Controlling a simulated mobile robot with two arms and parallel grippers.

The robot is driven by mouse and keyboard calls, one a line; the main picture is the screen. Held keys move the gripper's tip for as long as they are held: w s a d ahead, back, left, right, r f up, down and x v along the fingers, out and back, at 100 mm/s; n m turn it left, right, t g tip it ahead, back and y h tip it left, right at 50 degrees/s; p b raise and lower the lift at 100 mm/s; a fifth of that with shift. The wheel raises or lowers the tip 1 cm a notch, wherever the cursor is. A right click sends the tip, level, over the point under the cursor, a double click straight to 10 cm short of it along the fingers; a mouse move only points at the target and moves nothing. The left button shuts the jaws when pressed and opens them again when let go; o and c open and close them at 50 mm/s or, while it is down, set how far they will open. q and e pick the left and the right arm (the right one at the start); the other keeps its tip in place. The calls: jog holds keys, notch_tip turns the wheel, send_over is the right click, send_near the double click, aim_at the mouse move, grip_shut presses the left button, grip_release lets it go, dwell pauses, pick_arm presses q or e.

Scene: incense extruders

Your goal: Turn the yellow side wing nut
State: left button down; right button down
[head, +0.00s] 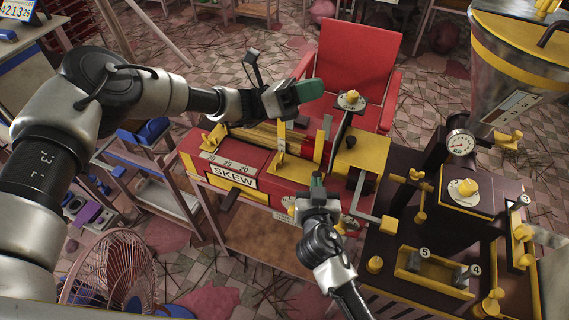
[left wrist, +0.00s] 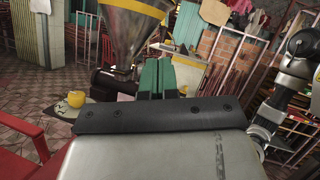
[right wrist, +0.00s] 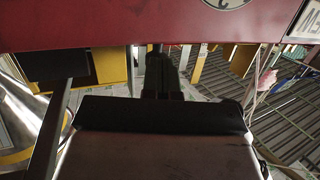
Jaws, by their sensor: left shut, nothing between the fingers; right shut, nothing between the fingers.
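Several yellow wing-nut-like parts show in the head view; I cannot tell which is the side wing nut. One (head: 214,137) stands at the left end of the red SKEW machine (head: 190,146). Another (head: 509,140) sticks out below the hopper, and one (head: 416,175) sits on the dark machine's left side. My left gripper (head: 312,90) is shut and empty above the red machine; its green fingertips touch each other in the left wrist view (left wrist: 156,76). My right gripper (head: 317,188) is shut at the red machine's front; its dark fingers point under a red panel in the right wrist view (right wrist: 160,75).
A yellow-knobbed dial (head: 351,99) stands right of my left gripper. A red chair (head: 357,60) is behind. A metal hopper (head: 520,50) and gauge (head: 460,143) rise at right. A pink fan (head: 108,275) stands at lower left. The tiled floor has scattered sticks.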

pick_arm(q)
notch_tip(320, 180, up, 3)
jog(key=w+n+t+h, duration=0.2)
jog(key=n+t, duration=0.5)
jog(key=m+t+y, duration=0.9)
jog(key=m+y, duration=1.9)
jog(key=m, duration=0.6)
send_over(279, 162)
jog(key=w+d, duration=0.3)
jog(key=w, duration=0.1)
notch_tip(279, 162, down, 10)
jog(key=s+d+f+n+g, duration=0.1)
jog(key=s+f+g, duration=0.25)
jog(key=s, duration=0.25)
jog(key=s+f+n+g, duration=0.1)
jog(key=s+f+g, duration=0.1)
jog(key=s+g, duration=0.25)
jog(key=x, duration=0.9)
jog(key=shift+s+f, duration=0.15)
jog(key=shift+f, duration=0.05)
jog(key=shift+s+d+f, duration=0.1)
